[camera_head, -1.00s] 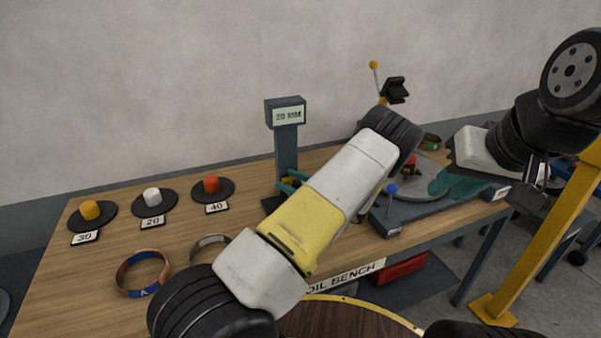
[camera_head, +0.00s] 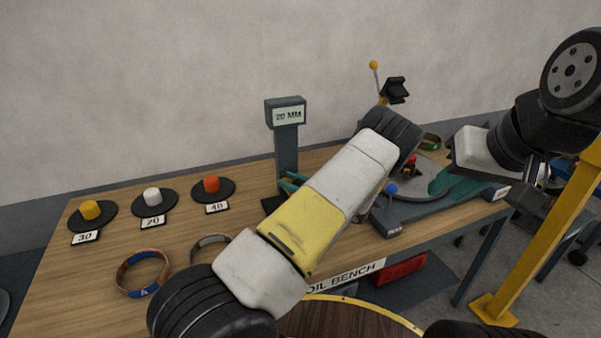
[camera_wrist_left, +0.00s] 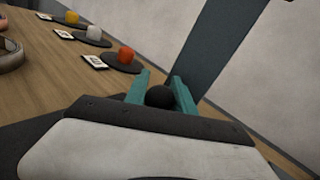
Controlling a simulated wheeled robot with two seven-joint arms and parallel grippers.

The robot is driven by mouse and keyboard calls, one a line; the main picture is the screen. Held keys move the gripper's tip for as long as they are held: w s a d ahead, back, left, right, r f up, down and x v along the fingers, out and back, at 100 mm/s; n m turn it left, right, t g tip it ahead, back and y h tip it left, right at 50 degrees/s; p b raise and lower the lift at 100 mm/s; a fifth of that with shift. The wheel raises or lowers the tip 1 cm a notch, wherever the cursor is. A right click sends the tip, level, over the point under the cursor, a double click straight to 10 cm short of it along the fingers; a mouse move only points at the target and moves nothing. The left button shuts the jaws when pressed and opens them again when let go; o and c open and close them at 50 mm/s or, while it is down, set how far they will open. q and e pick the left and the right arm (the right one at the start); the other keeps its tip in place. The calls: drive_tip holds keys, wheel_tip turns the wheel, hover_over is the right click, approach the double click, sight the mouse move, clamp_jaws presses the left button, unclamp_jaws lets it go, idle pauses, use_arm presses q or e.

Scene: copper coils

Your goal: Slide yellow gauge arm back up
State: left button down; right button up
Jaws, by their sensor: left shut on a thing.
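The gauge post (camera_head: 286,150) stands on the bench with a display (camera_head: 289,116) reading 20 MM; it also rises behind the fingers in the left wrist view (camera_wrist_left: 222,40). My left gripper (camera_head: 290,181) is low in front of the post. In the left wrist view, my left gripper (camera_wrist_left: 161,90) has its teal fingers shut on a round black knob (camera_wrist_left: 160,97). No yellow gauge arm can be made out; my arm and gripper cover the post's lower part. My right gripper (camera_head: 458,187) is over the turntable device at the right, its finger gap unclear.
Yellow (camera_head: 91,210), white (camera_head: 152,195) and red (camera_head: 212,184) pegs stand on black discs at the left. A copper coil (camera_head: 144,272) and another ring (camera_head: 209,248) lie in front. A blue-knobbed lever (camera_head: 391,188) and yellow post (camera_head: 545,235) are at the right.

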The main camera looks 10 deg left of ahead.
idle(0.8)
use_arm(q)
wheel_tip(320, 180, up, 7)
drive_tip(key=shift+w+r, duration=0.1)
drive_tip(key=c, duration=1.3)
unclamp_jaws()
drive_tip(key=shift+o, duration=1.2)
drive_tip(key=v, duration=0.8)
